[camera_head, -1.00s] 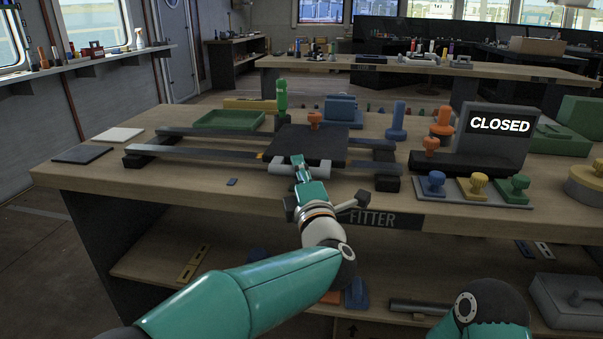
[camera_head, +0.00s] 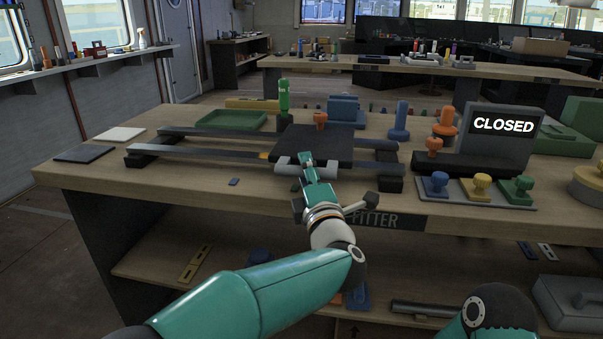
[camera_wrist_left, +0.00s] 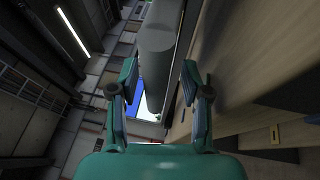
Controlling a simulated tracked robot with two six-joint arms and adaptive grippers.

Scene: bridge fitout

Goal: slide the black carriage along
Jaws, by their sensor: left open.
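The black carriage (camera_head: 318,146) is a flat plate across two dark rails (camera_head: 205,152) on the workbench. It sits toward the right part of the rails. A light grey bar (camera_head: 287,166) runs along its near side. My left gripper (camera_head: 306,163) is at this bar from the near side. In the left wrist view, the open fingers (camera_wrist_left: 160,85) are on either side of a grey cylinder (camera_wrist_left: 157,60), with gaps visible. My right gripper is not in view; only part of my right arm shows at the bottom right.
An orange knob (camera_head: 320,120) stands at the carriage's back edge. A green upright handle (camera_head: 284,97) and green tray (camera_head: 230,119) are behind the rails. Blue, yellow and green knobs on a plate (camera_head: 505,203) and a CLOSED sign (camera_head: 503,125) are to the right.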

